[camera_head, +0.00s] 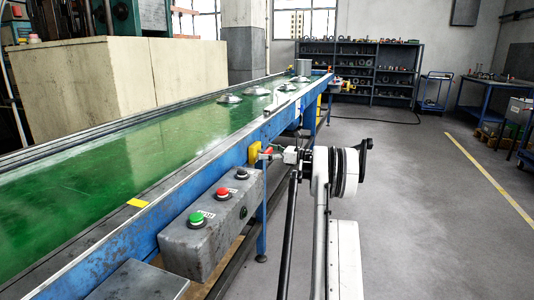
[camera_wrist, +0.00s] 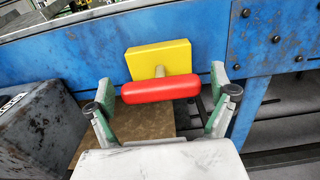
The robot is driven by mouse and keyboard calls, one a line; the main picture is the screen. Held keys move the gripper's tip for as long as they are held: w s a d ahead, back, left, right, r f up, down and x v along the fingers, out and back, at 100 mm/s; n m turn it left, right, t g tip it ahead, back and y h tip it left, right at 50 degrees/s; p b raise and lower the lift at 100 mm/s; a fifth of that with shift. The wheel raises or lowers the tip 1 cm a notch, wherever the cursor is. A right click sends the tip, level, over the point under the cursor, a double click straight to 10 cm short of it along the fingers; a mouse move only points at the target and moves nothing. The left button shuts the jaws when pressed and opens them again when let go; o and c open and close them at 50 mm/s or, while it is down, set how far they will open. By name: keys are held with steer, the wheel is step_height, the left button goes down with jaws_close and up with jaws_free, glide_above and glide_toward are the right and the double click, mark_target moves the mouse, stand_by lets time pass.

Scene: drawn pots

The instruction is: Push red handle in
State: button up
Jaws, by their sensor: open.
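The red handle (camera_wrist: 160,89) is a horizontal bar on a short stem, standing out from a yellow block (camera_wrist: 150,58) on the blue conveyor side. My gripper (camera_wrist: 161,98) is open, with one finger at each end of the red bar, close to it. I cannot tell whether the fingers touch it. In the head view, my gripper (camera_head: 275,154) reaches the conveyor's side from the right. The yellow block (camera_head: 253,154) and a little of the red handle (camera_head: 268,150) show there, partly hidden by the gripper.
A grey control box (camera_head: 212,228) with green, red and black buttons juts from the conveyor side, left of the handle. The green conveyor belt (camera_head: 130,150) carries several metal lids (camera_head: 229,99). Open floor (camera_head: 430,210) lies to the right.

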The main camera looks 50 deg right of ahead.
steer(key=v, duration=1.2)
stand_by(0.4)
